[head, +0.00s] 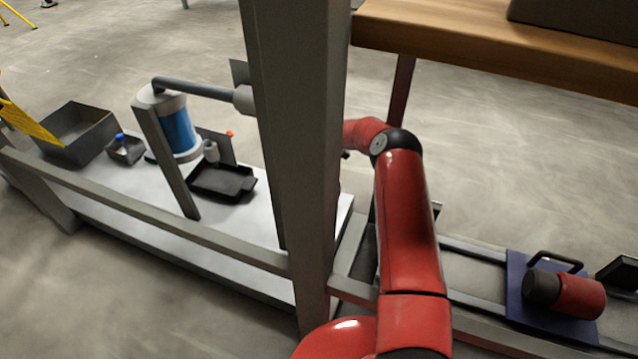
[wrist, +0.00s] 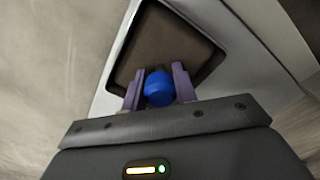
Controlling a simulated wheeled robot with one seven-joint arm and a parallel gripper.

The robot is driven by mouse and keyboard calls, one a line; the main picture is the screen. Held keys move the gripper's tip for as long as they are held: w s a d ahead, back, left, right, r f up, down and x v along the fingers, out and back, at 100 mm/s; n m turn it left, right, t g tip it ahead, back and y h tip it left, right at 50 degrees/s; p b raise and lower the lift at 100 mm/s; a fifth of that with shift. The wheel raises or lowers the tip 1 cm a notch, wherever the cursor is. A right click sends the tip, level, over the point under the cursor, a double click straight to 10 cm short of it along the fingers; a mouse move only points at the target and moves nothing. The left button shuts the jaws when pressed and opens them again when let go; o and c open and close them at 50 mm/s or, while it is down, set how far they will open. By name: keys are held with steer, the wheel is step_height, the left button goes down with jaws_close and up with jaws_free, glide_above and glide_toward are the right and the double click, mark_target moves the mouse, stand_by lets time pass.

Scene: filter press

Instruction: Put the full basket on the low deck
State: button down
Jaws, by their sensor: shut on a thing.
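In the wrist view, my gripper (wrist: 157,78) has two purple fingers, shut on a round blue knob (wrist: 159,90). Beyond the knob is a dark brown, roughly square area with a black rim (wrist: 206,70), over a pale surface. I cannot tell whether the knob belongs to it. In the head view my red arm bends left behind the grey post, which hides my gripper and what it holds. A small dark container (head: 125,152) with a blue knob stands on the white deck (head: 110,190) at the left. I cannot tell which surface is the low deck.
A thick grey post (head: 298,150) stands close by my arm. The white deck also carries a grey bin (head: 78,130), a blue cylinder (head: 180,130) with a grey pipe and a black tray (head: 222,182). A blue plate (head: 518,285) bears a red cylinder.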

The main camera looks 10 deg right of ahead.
steer(key=shift+f+b, duration=0.6)
steer(key=c, duration=1.1)
jaws_free()
steer(key=shift+r, duration=0.15)
step_height(320, 180, up, 12)
steer(key=p, duration=0.2)
steer(key=shift+r+p, duration=0.2)
steer(key=shift+p, duration=0.2)
steer(key=shift+r, duration=0.3)
steer(key=shift+s, duration=0.1)
